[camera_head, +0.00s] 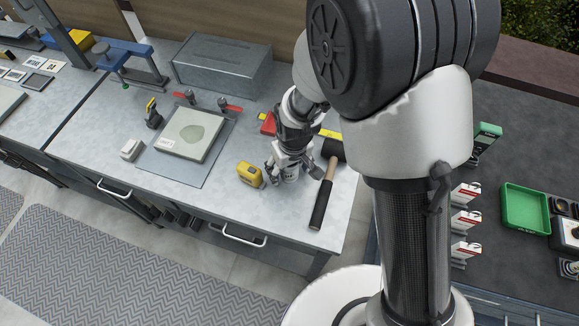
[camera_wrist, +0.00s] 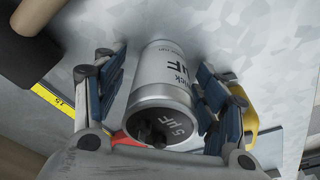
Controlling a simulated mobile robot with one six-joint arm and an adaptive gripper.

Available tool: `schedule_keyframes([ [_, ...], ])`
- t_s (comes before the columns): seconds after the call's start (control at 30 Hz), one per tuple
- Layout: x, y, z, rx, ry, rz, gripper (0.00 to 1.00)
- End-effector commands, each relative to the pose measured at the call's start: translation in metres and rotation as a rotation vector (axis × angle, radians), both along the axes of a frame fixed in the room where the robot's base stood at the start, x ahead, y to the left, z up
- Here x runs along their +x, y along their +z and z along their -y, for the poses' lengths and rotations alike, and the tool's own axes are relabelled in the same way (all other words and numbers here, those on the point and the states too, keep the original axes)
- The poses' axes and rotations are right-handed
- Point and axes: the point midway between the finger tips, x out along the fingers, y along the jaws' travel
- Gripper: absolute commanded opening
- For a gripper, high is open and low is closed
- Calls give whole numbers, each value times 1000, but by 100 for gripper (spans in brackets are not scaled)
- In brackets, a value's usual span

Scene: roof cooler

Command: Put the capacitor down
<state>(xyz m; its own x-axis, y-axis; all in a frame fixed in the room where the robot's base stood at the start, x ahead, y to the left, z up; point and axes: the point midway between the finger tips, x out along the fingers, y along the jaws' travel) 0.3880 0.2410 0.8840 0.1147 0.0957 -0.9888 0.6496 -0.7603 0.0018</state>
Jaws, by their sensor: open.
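The capacitor (camera_wrist: 165,85) is a silver can with dark print and a dark terminal end marked 5 µF. In the head view the capacitor (camera_head: 290,174) shows as a small silver piece low between my fingers, at the grey workbench top. My gripper (camera_wrist: 163,100) is open, with its blue-padded fingers on both sides of the can. A narrow gap seems to show beside the can. My gripper also shows in the head view (camera_head: 291,172), pointing down over the bench. Whether the can's far end rests on the bench is hard to tell.
A yellow tape measure (camera_head: 249,174) lies close to the left of my gripper. A black-handled mallet (camera_head: 322,192) lies close on the right. A red-handled tool (camera_head: 268,123) is behind. A mat with a grey plate (camera_head: 192,134) lies further left. The bench's front edge is near.

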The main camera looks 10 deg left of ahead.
Motion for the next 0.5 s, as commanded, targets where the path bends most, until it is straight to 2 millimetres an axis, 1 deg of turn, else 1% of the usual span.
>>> schedule_keyframes([
  [0.03, 0, 1, 0, 0, 0, 0, 65],
  [0.07, 0, 1, 0, 0, 0, 0, 63],
  [0.5, 0, 1, 0, 0, 0, 0, 34],
])
